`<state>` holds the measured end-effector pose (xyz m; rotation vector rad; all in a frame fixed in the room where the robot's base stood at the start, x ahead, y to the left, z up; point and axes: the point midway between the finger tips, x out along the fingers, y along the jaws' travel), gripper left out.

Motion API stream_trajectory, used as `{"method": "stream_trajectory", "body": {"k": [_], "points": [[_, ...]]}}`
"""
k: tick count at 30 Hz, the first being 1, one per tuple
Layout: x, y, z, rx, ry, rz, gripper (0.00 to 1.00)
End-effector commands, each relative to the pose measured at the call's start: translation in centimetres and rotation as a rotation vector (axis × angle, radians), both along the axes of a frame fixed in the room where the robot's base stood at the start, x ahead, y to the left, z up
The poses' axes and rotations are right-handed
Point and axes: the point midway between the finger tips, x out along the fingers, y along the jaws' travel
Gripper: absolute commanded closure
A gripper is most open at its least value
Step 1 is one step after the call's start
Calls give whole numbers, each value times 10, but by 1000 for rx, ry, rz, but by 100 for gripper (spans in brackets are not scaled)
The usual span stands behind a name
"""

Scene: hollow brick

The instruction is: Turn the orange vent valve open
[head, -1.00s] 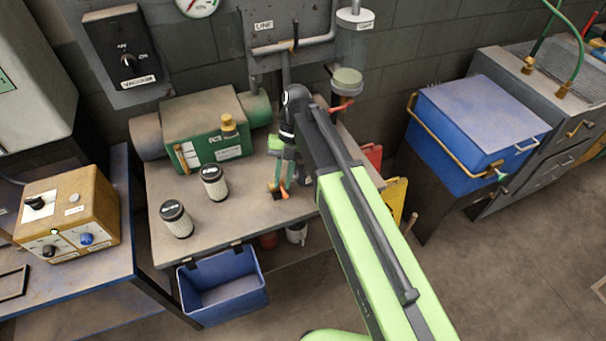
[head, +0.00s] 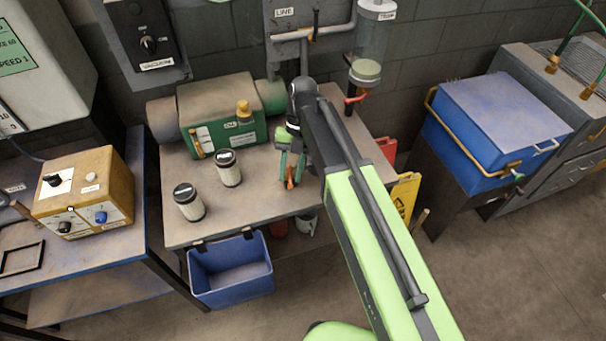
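My gripper (head: 291,168) points down over the right part of the bench, with two teal fingers side by side and a gap between them. A small orange piece (head: 290,181) shows at the fingertips. It is too small to tell whether it is a valve lever or part of my gripper, and whether the fingers press on it. A red-orange handle (head: 356,99) sits below the clear cylinder (head: 370,43) at the back, to the right of my gripper and apart from it. I cannot tell for certain which of these is the vent valve.
The bench (head: 240,208) holds a green pump (head: 222,118) and two dark-capped canisters (head: 229,168), (head: 189,202) left of my gripper. A blue bin (head: 232,273) hangs at its front. A yellow control box (head: 86,190) stands left; a blue chest (head: 497,130) stands right.

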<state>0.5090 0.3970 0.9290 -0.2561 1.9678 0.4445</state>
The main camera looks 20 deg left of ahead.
Motion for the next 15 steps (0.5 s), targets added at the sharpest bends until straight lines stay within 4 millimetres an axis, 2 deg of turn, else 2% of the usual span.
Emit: {"method": "stream_trajectory", "body": {"k": [8,11,15], "points": [[5,-2,8,1,-1,-5,68],[10,-2,21,0,-1,-6,68],[22,-2,48,2,0,-5,68]]}}
